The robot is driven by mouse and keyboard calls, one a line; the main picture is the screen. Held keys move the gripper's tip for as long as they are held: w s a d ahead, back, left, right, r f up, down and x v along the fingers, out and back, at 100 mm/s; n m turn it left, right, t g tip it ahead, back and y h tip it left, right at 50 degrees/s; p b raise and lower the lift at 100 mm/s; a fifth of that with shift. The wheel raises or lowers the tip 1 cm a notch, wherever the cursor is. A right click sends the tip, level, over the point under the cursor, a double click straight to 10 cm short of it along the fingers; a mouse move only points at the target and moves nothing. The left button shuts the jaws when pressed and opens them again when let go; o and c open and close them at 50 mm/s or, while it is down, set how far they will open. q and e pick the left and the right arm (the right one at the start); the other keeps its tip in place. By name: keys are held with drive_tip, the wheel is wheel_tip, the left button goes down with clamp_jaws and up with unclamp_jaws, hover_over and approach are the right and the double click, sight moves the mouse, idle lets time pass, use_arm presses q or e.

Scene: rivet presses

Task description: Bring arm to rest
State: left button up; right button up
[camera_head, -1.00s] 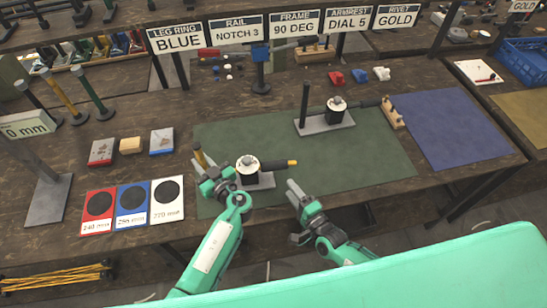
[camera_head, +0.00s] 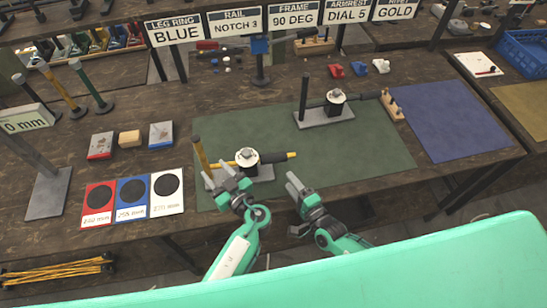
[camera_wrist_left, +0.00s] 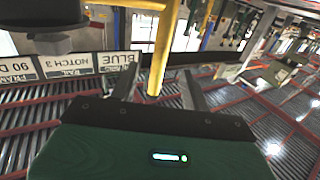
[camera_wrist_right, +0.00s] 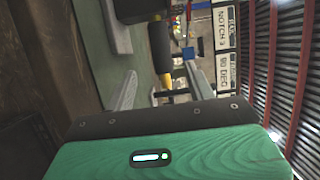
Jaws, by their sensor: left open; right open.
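My left gripper (camera_head: 232,184) is open and empty over the front left of the green mat (camera_head: 350,160), just in front of a press with a yellow post (camera_head: 201,155). The yellow post also shows between the left fingers in the left wrist view (camera_wrist_left: 162,50), and I cannot tell how close it is. My right gripper (camera_head: 302,190) is open and empty near the mat's front edge, right of the left one. The near press's black handle with a yellow tip (camera_head: 275,157) points right. It also shows beyond the right fingers in the right wrist view (camera_wrist_right: 162,50).
A second press (camera_head: 335,103) stands farther back on the mat. A blue mat (camera_head: 445,125) lies to the right. Red, blue and white cards (camera_head: 131,212) lie at the left, with small blocks (camera_head: 129,139) behind them. Signs (camera_head: 235,24) hang along the back.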

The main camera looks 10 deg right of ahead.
use_arm(q)
drive_tip(key=v, duration=0.4)
